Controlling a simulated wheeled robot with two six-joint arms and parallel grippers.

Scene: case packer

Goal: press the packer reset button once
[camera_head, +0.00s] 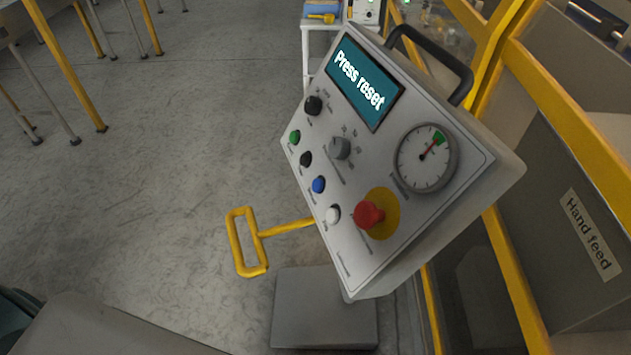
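The packer control panel (318,172) is a tilted light-grey box. Its teal screen (364,82) reads "Press reset". Along its left edge sit a green button (295,137), a black button (306,159), a blue button (319,184) and a white button (333,214). Their small labels are too blurred to read, so I cannot tell by label which is reset. A red mushroom button (369,215) stands on a yellow disc. Neither of my grippers shows in this view, and nothing touches the panel.
The panel also has a black knob (314,105), a grey selector knob (340,148), a round gauge (427,158) and a black handle (435,58). A yellow loop handle (247,242) sticks out on the left. Yellow guard frames stand right.

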